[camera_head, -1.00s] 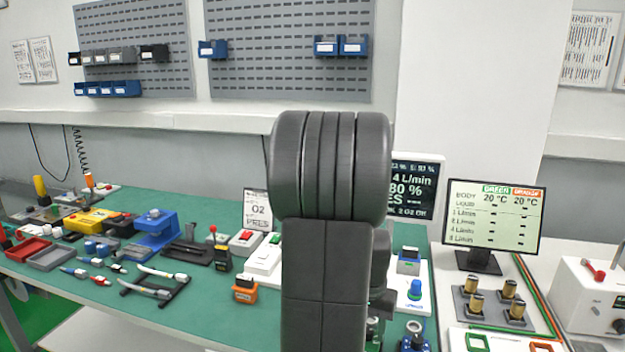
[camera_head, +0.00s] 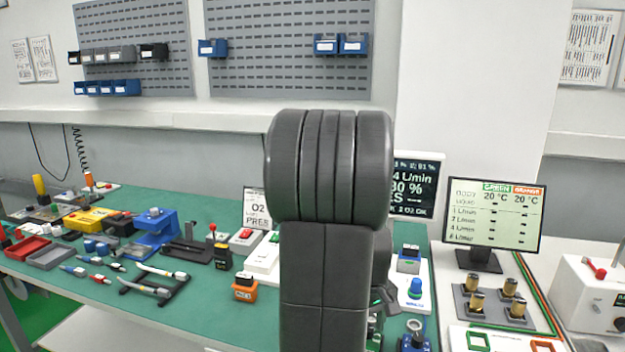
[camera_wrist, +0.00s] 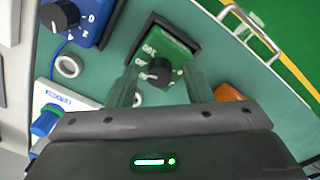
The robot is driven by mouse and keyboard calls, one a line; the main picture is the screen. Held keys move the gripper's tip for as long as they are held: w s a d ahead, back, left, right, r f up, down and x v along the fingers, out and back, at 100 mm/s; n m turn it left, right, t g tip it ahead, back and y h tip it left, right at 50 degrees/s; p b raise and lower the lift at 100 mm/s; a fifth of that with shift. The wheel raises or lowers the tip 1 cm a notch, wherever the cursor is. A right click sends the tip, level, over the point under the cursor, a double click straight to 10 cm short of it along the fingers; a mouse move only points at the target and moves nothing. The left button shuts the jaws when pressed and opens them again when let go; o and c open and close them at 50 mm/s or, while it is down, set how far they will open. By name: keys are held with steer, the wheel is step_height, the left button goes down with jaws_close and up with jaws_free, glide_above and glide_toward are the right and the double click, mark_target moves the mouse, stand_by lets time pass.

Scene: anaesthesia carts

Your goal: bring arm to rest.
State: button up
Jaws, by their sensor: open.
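My gripper (camera_wrist: 160,92) shows in the wrist view with its two fingers apart. A green block with a black dial (camera_wrist: 160,70) lies beyond and between the fingertips; I cannot tell how far below them it is. Nothing is seen held between the fingers. In the head view my dark arm stands upright in the middle and hides part of the bench behind it. The gripper itself is mostly hidden there behind the arm.
The green bench (camera_head: 205,290) carries many small devices. A blue device with a black dial (camera_wrist: 85,18) and a white unit with a blue knob (camera_wrist: 45,122) lie near the gripper. A monitor (camera_head: 493,215) stands at right. Blue bins hang on the back wall.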

steer(key=n, duration=0.3)
steer(key=shift+n, duration=0.4)
steer(key=shift+n+b, duration=0.35)
steer(key=shift+n, duration=1.55)
